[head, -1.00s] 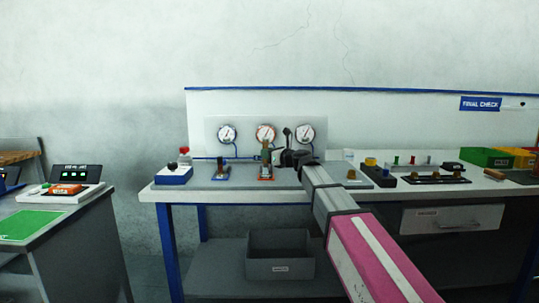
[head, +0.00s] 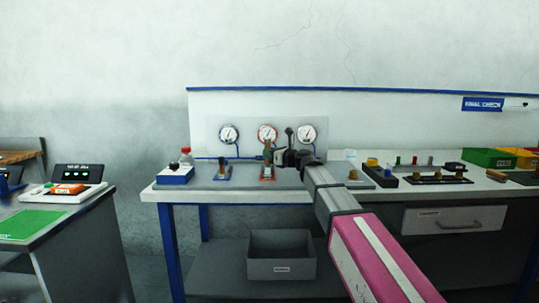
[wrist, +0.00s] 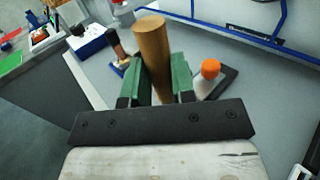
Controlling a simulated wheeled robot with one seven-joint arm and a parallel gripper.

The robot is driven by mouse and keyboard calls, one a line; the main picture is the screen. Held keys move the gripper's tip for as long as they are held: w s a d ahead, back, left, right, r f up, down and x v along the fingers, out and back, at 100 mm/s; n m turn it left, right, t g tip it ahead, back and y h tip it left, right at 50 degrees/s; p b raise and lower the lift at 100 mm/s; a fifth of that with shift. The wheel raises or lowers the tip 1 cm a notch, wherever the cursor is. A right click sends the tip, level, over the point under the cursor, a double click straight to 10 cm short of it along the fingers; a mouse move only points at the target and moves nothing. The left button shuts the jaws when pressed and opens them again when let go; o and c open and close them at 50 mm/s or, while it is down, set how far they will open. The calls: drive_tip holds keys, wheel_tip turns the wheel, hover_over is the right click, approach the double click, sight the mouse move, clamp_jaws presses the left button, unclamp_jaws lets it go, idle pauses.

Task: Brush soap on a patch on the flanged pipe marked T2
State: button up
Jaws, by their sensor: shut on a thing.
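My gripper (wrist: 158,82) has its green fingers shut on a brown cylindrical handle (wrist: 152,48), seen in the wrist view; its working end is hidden. In the head view my gripper (head: 272,155) is over the middle fixture (head: 267,178), which has an orange-red base. A brass-coloured fitting on a blue base (head: 222,173) stands to its left. In the wrist view an orange round cap (wrist: 210,68) is just right of the fingers. No T2 mark is readable, and contact between tool and pipe cannot be told.
Several gauges (head: 229,134) stand on a panel behind the bench. A blue-and-white box (head: 175,176) and a red-capped bottle (head: 186,154) are at left. A dark tray of fittings (head: 437,180) is at right. A grey bin (head: 281,268) is below.

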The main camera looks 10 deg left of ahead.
drive_tip(key=shift+s, duration=0.15)
drive_tip(key=s+d+r, duration=0.1)
drive_tip(key=s+r, duration=0.3)
drive_tip(key=r, duration=0.3)
drive_tip(key=shift+s, duration=0.3)
idle(0.8)
drive_tip(key=shift+d, duration=0.1)
